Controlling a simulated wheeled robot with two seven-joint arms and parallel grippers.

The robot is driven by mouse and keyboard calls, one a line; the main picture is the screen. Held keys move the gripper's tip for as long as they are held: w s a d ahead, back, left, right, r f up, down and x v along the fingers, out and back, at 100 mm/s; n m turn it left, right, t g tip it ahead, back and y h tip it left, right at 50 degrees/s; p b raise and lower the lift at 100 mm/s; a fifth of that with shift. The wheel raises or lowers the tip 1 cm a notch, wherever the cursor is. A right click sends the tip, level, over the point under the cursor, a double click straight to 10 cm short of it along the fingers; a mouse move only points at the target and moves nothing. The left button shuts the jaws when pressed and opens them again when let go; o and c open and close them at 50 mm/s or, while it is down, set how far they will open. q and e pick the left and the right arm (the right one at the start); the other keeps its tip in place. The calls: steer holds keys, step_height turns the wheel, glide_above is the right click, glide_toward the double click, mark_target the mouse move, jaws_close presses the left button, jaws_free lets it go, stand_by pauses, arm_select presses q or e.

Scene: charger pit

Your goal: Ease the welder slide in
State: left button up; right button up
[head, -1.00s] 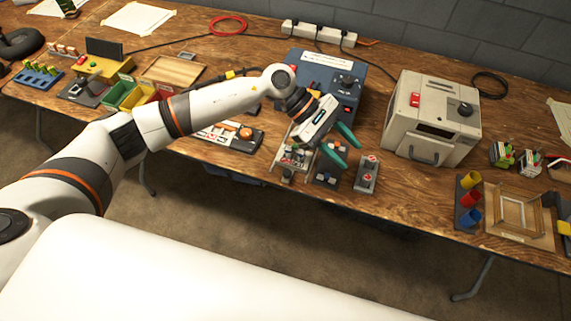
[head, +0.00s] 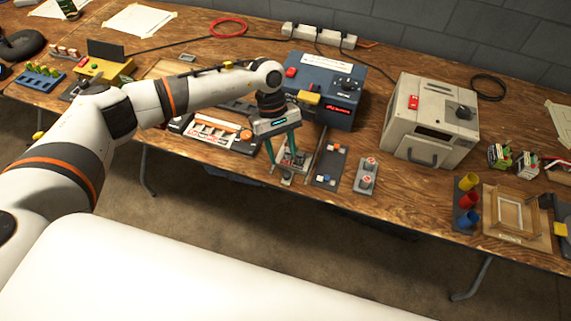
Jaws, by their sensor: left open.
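The welder (head: 310,72) is a blue box with a red switch, a dark knob and a lit red display. The gripper's body hides part of the welder's lower front. My right gripper is out of view.
A beige machine (head: 428,115) stands to the right. A dark panel with small pieces (head: 329,165) and a two-button box (head: 367,176) sit close right of the rails. A white-and-orange device (head: 214,133) lies on the left. Coloured cups (head: 467,202) stand far right.

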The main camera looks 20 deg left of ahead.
mark_target(287, 173)
arm_select(q)
steer(key=x, duration=0.6)
steer(key=shift+p, duration=0.4)
steer(key=shift+r, duration=0.1)
jaws_close()
